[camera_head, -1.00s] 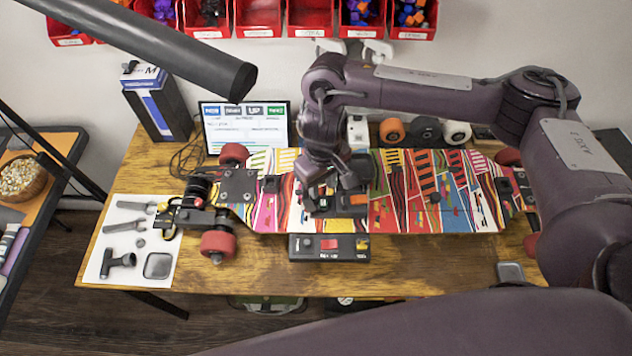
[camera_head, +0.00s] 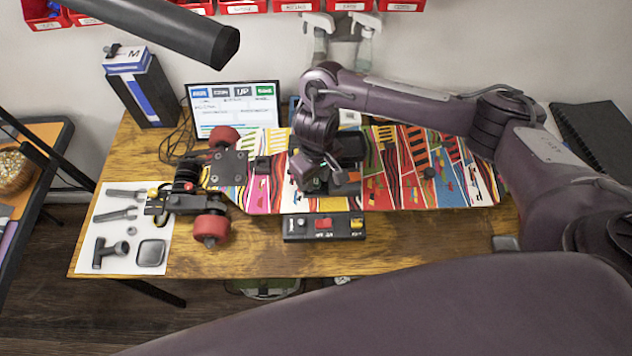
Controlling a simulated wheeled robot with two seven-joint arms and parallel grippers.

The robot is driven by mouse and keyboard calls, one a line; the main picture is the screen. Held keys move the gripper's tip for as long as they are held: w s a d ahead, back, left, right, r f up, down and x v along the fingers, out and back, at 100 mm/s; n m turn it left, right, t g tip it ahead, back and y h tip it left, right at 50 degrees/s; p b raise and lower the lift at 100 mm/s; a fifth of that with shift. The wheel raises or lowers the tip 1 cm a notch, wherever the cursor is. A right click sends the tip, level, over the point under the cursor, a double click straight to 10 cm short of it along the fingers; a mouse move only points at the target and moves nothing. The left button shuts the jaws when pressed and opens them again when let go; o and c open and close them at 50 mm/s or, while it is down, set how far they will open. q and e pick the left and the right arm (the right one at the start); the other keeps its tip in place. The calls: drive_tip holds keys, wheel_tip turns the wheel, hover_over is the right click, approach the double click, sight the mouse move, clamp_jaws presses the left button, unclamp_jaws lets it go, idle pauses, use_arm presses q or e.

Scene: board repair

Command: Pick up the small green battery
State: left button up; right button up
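I cannot make out the small green battery; it may be hidden by my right gripper and wrist. My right gripper (camera_head: 328,184) points down over the middle of the colourful skateboard deck (camera_head: 392,185), at a dark compartment with an orange patch beside it. Its fingertips are small and partly hidden, so I cannot tell whether it is open or shut. My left gripper is not in view.
A black box with a red switch (camera_head: 323,228) sits at the deck's front edge. Red wheels (camera_head: 211,228) and a truck are at the left, beside a white tool sheet (camera_head: 122,262). A screen (camera_head: 233,108) stands behind. The front right table is mostly clear.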

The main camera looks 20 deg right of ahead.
sight(316, 180)
clamp_jaws()
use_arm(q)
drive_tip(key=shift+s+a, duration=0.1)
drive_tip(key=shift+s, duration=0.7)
use_arm(e)
drive_tip(key=shift+r, duration=0.15)
